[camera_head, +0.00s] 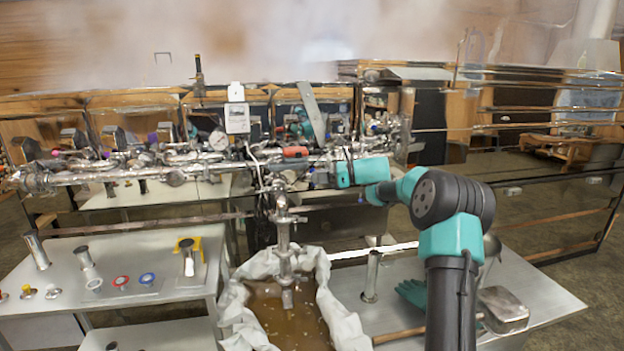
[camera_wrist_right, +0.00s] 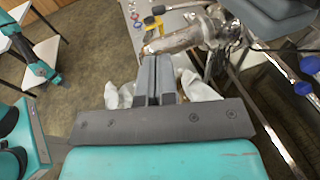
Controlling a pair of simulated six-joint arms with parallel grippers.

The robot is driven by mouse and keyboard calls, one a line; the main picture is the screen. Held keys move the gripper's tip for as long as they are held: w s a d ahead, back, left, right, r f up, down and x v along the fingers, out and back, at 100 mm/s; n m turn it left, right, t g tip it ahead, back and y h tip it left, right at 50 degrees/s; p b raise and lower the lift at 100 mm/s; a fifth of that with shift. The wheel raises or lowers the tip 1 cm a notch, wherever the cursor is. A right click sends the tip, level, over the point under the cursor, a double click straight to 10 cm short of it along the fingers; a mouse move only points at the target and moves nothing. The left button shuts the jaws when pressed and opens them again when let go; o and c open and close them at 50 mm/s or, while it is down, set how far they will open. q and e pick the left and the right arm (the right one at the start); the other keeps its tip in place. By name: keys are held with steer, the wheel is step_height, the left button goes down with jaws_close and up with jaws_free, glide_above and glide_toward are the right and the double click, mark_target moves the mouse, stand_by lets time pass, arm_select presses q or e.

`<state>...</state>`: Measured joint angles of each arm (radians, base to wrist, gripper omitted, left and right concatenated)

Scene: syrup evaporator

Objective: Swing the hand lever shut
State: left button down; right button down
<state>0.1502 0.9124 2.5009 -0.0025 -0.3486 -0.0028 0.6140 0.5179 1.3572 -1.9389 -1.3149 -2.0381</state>
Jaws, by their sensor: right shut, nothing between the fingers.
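A red-orange handle (camera_head: 295,151), which looks like the hand lever, lies along the steel pipework in the middle of the head view. My right gripper (camera_head: 318,179) reaches in from the right, just right of and slightly below this handle, with its fingertips partly lost against the pipes. In the right wrist view its grey fingers (camera_wrist_right: 155,72) are pressed together and empty. A steel pipe (camera_wrist_right: 178,40) lies just beyond the tips; I cannot tell whether they touch. A teal part that looks like my left gripper (camera_wrist_right: 45,68) shows small at the left edge of that view.
A vertical steel spout (camera_head: 283,240) hangs over a white cloth-lined tub (camera_head: 345,325) of brown liquid. Steel tables stand left (camera_head: 150,335) and right (camera_head: 545,295). A teal glove (camera_head: 411,292) and a metal tin (camera_head: 503,310) lie on the right one. Pipes crowd around my gripper.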

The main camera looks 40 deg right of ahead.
mark_target(271, 182)
steer(key=x, duration=1.2)
steer(key=shift+w+a, duration=0.1)
steer(key=shift+w+a+m+t+h, duration=0.3)
steer(key=shift+a+m+t+h, duration=0.4)
steer(key=shift+a, duration=0.05)
steer(key=shift+w+a, duration=0.45)
steer(key=shift+a, duration=0.1)
steer(key=shift+s, duration=0.1)
